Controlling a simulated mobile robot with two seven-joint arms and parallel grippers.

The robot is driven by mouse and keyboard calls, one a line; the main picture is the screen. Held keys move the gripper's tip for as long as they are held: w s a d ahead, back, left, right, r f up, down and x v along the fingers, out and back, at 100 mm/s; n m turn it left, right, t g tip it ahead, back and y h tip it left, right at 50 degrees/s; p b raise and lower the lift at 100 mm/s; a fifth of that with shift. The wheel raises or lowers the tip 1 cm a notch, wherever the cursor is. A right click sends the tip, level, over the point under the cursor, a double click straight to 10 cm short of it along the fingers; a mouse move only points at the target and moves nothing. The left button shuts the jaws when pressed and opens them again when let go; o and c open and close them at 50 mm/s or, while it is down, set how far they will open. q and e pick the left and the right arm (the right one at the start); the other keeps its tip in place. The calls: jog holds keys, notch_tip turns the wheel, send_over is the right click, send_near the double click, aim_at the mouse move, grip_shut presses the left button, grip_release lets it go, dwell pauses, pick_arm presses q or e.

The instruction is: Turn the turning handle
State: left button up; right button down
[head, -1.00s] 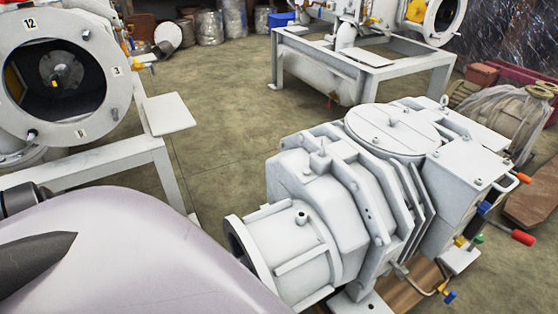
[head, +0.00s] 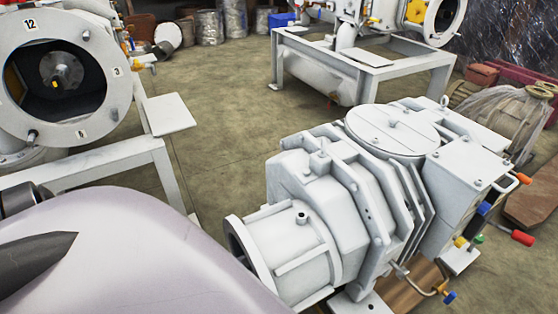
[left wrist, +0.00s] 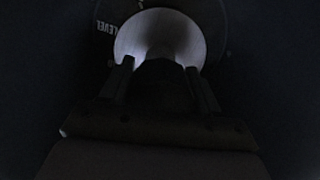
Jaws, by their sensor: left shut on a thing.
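The left wrist view is very dark. My left gripper (left wrist: 161,80) shows there with one finger on each side of a dark part (left wrist: 161,72), which I take for the turning handle. It is shut on that part; its exact shape is lost in the dark. Behind it is a pale round face (left wrist: 140,40) inside a dark ring with the lettering "LEVEL" (left wrist: 110,18). I do not make out the left gripper or the handle in the head view. My right gripper is in neither view.
A white machine with a numbered round flange (head: 107,105) stands on a frame at the left, with a grey hub (head: 62,70) inside its opening. A large white pump (head: 330,190) fills the right middle. Another framed machine (head: 400,60) stands behind. The floor (head: 225,110) between them is clear.

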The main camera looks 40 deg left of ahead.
pick_arm(q)
jog(key=shift+s+a+f+n, duration=0.1)
jog(key=shift+a+f+n, duration=0.05)
jog(key=shift+n, duration=0.25)
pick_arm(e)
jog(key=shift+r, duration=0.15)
pick_arm(q)
jog(key=o, duration=1)
jog(key=p+v, duration=0.1)
jog(key=v, duration=0.6)
jog(key=shift+s+p, duration=0.1)
jog(key=shift+p, duration=0.2)
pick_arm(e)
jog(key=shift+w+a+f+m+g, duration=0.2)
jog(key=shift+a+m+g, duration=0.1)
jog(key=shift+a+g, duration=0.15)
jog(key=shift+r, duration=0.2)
